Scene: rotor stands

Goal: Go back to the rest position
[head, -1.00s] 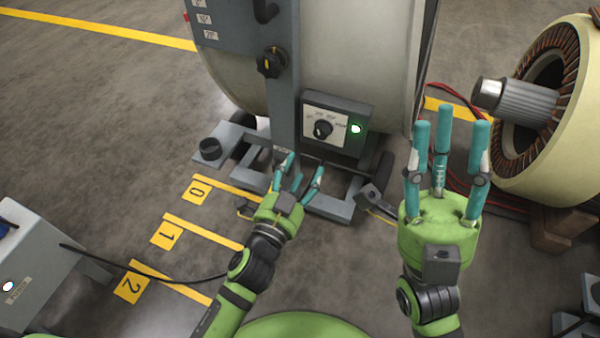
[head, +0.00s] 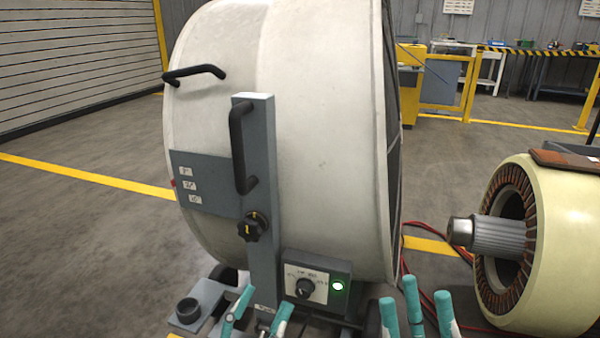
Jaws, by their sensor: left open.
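My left gripper (head: 257,314) shows only its teal fingertips at the bottom edge, in front of the base of the large pale drum-shaped machine (head: 320,130). Its fingers are spread and empty. My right gripper (head: 416,308) shows only its teal fingertips at the bottom, to the right of the drum's foot. They point up, stand apart and hold nothing. The palms and arms of both grippers are below the picture.
The drum's grey post (head: 262,200) carries a handle and a black knob (head: 251,226). A control box (head: 318,280) with a lit green lamp sits low. A cream rotor housing (head: 560,240) stands right, with red cables (head: 436,246) on the floor. Open floor (head: 80,250) lies left.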

